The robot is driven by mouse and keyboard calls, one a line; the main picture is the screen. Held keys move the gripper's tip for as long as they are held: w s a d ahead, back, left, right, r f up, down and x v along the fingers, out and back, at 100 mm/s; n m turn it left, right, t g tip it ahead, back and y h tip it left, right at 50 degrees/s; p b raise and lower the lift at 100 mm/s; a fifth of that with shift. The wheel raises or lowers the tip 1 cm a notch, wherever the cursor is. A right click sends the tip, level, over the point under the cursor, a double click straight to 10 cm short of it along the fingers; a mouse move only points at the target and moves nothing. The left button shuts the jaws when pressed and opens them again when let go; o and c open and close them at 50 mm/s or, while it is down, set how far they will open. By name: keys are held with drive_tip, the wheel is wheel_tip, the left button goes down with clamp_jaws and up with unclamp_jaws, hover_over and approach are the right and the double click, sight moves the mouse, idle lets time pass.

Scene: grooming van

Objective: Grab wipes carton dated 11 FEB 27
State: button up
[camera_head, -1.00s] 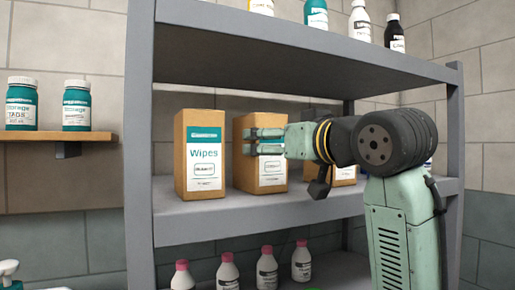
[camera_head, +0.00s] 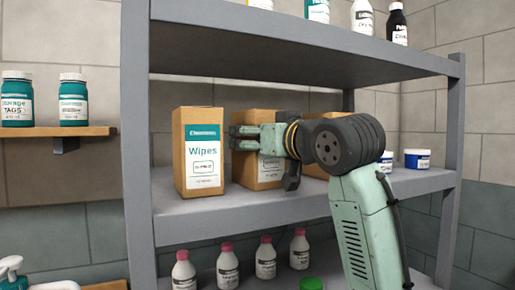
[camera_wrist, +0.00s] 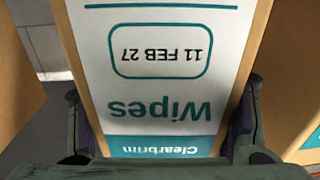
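The wipes carton dated 11 FEB 27 (camera_wrist: 160,75) fills the middle of the wrist view, its white and teal label upside down there. In the head view it appears to be the middle brown carton (camera_head: 250,179) on the middle shelf, partly hidden by my gripper (camera_head: 246,138). In the wrist view, my gripper's (camera_wrist: 163,110) fingers are spread wide, one at each side of this carton. I cannot tell whether they touch it. Another Wipes carton (camera_head: 198,150) stands to its left, its date too small to read. A third carton (camera_head: 320,171) is mostly hidden behind my arm.
Neighbouring cartons stand close on the left (camera_wrist: 18,85) and right (camera_wrist: 293,85) in the wrist view. Blue-and-white tubs (camera_head: 417,159) stand farther right on the shelf (camera_head: 215,214). The upper shelf (camera_head: 270,45) is overhead, and pink-capped bottles (camera_head: 228,268) stand below.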

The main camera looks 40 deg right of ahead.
drive_tip(key=c, duration=1.1)
drive_tip(key=shift+r, duration=0.15)
